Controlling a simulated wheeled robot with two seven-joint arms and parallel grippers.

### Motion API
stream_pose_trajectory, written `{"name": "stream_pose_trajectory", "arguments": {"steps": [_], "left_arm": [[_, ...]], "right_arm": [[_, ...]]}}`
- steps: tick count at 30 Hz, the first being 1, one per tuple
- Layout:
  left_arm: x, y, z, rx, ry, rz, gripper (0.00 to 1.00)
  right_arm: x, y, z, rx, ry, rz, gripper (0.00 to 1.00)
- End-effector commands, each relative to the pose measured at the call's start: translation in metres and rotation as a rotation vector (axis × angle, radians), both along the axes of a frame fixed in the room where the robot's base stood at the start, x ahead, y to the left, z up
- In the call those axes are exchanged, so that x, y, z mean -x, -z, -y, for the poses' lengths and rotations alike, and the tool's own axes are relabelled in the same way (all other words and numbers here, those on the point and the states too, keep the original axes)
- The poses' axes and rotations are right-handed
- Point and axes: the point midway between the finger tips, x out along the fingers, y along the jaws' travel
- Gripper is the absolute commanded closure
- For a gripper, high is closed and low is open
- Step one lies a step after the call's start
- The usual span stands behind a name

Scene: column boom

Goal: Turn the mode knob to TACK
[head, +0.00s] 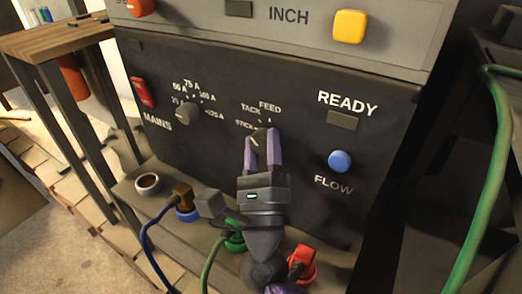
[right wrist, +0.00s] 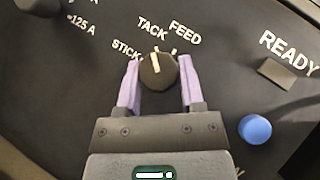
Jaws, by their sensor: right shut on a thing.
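The mode knob (right wrist: 158,72) is a dark round knob with a white pointer line, on the dark panel below the STICK, TACK and FEED labels. In the right wrist view its line points up, roughly toward TACK (right wrist: 152,28); I cannot tell whether it is exactly lined up. In the head view the knob (head: 262,136) is partly hidden by my fingers. My right gripper (right wrist: 158,88) has its purple fingers on either side of the knob, shut on it. It also shows in the head view (head: 263,148). My left gripper is not in view.
A blue FLOW button (head: 340,161) and READY lamp (head: 341,121) are right of the knob. The current knob (head: 187,114) and red MAINS switch (head: 142,92) are left. Cable plugs, including a red one (head: 302,262), stand below. A green hose (head: 490,170) hangs at the right.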

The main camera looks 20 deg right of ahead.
Motion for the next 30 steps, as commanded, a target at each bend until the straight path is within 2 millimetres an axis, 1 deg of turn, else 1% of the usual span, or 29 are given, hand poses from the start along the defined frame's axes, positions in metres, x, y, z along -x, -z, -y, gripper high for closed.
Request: {"name": "stream_pose_trajectory", "arguments": {"steps": [1, 11, 12, 14, 15, 16, 17, 23, 25, 26, 30], "left_arm": [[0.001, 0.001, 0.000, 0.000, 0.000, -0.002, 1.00], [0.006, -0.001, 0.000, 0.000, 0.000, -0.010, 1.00], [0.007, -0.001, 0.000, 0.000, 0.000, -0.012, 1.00], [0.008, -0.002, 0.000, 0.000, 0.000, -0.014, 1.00], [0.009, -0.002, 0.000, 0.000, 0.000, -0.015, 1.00], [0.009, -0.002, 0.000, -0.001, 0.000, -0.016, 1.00], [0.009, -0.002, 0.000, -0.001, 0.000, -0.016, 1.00], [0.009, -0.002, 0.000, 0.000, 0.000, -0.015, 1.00], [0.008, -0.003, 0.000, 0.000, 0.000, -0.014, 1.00], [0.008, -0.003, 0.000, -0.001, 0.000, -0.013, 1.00], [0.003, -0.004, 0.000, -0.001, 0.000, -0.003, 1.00]], "right_arm": [[0.000, 0.002, 0.000, -0.003, -0.002, -0.003, 1.00], [0.000, 0.002, 0.000, -0.004, -0.002, -0.001, 1.00], [0.000, 0.002, 0.000, -0.004, -0.002, -0.001, 0.47], [0.000, 0.002, 0.000, -0.004, -0.002, -0.001, 0.34], [0.000, 0.001, 0.000, -0.004, -0.002, -0.001, 0.25], [0.000, 0.001, 0.000, -0.004, -0.002, -0.001, 0.19], [0.000, 0.001, 0.000, -0.004, -0.002, 0.001, 0.16], [0.000, 0.001, 0.000, -0.003, -0.001, 0.001, 0.16], [0.004, 0.004, -0.002, -0.003, 0.000, 0.000, 0.16], [0.007, 0.006, -0.003, -0.001, -0.001, -0.002, 0.16], [0.034, 0.025, -0.013, 0.001, -0.002, -0.005, 0.16]]}}
